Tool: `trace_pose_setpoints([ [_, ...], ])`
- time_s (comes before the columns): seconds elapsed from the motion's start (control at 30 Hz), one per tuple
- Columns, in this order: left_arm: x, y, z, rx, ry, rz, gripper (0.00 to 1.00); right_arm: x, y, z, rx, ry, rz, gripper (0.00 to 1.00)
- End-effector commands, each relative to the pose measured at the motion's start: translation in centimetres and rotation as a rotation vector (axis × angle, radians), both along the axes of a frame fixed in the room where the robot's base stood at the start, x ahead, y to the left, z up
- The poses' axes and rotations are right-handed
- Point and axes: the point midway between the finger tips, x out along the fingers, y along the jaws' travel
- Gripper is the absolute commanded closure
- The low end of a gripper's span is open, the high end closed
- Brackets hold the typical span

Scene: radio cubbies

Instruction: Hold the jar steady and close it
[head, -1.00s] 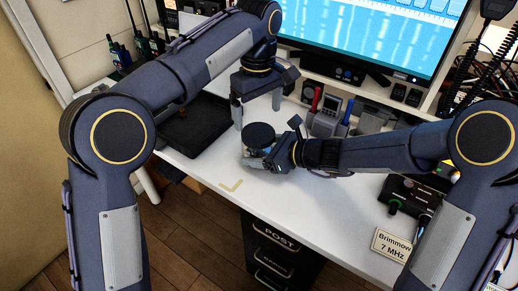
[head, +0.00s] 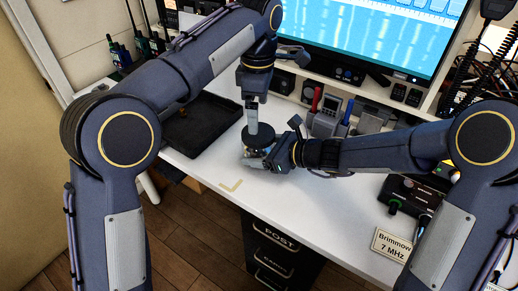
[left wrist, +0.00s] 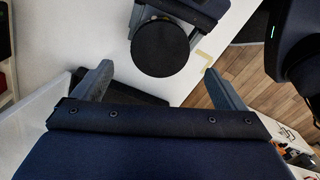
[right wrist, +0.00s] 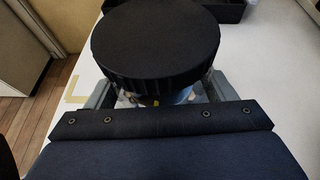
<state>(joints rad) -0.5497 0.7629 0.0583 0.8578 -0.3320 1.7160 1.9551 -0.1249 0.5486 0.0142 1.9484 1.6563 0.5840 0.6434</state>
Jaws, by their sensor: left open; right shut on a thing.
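The jar's round black lid (head: 264,137) sits on top of the jar; it also shows in the left wrist view (left wrist: 160,48) and the right wrist view (right wrist: 155,40). I cannot tell how tight it is. The jar's glass body (right wrist: 153,99) shows only as a strip under the lid. My right gripper (head: 262,160) is shut on the jar's body at the desk's front part. My left gripper (head: 253,127) is open above the lid and points down. In the left wrist view its fingers are spread, with the lid out beyond them.
A black tray (head: 176,140) lies on the white desk (head: 310,204) to the left. Desk gadgets with red and blue pens (head: 328,120) stand behind my right gripper. A monitor (head: 365,35) is at the back. A tan corner mark (head: 231,186) lies near the front edge.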

Motion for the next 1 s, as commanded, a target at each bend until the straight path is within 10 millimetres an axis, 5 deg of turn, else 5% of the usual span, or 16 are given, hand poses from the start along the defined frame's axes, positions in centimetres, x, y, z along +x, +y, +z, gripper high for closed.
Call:
trace_pose_setpoints([
  [0.4,0.0,0.1,-5.8,0.0,0.001,0.0,0.07,0.0,0.0,-0.1,-0.001,0.0,0.0,0.87],
  [0.8,0.0,0.0,-6.5,0.0,0.0,-0.001,0.07,0.0,0.0,-0.1,-0.001,0.0,0.0,0.87],
  [1.0,0.0,0.0,-6.4,0.0,0.0,-0.001,0.33,0.0,0.0,-0.1,-0.001,0.0,0.0,0.87],
])
